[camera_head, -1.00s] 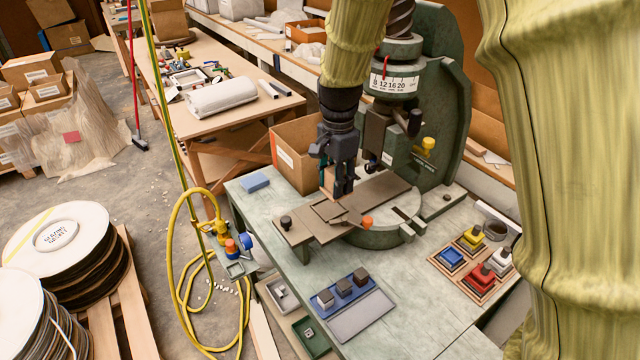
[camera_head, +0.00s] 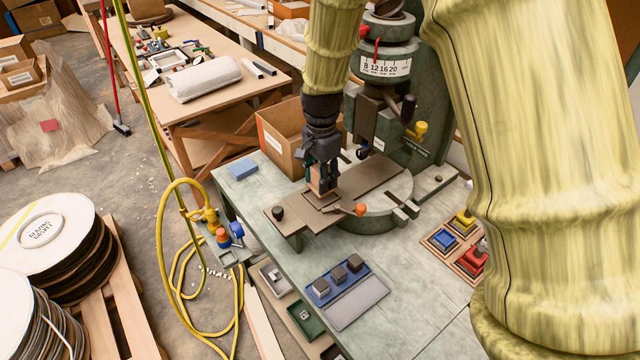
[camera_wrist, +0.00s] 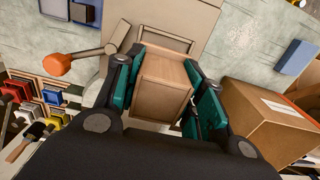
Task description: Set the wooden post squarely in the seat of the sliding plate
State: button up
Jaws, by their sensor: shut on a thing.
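My gripper (camera_head: 322,180) is shut on the wooden post (camera_wrist: 162,84), with its teal pads on two opposite sides. In the head view the post is a small tan block between the fingers, partly hidden by them. The sliding plate (camera_head: 374,179) lies flat on the press bed. Its seat (camera_wrist: 168,40) shows in the wrist view as a framed rectangle just beyond the post, which partly covers it. The post is over or at the seat's edge; I cannot tell whether it touches. In the wrist view the post's edges look slightly turned against the seat frame.
The orange-knobbed lever (camera_head: 360,209) is right beside the plate. The press column and ram (camera_head: 385,65) stand behind. A cardboard box (camera_head: 283,136) is behind my gripper. A blue tray (camera_head: 338,279) with dark blocks lies in front.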

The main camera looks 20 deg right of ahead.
notch_tip(320, 180, down, 3)
jog(key=shift+f+p, duration=0.1)
jog(key=shift+p, duration=0.25)
jog(key=shift+c, duration=0.5)
jog(key=shift+s, duration=0.1)
jog(key=o, duration=1.1)
jog(key=shift+f, duration=0.1)
jog(key=shift+w+r, duration=0.2)
jog(key=shift+r, duration=0.45)
notch_tip(320, 180, up, 11)
jog(key=b, duration=0.3)
jog(key=shift+s, duration=0.1)
jog(key=shift+a+f, duration=0.1)
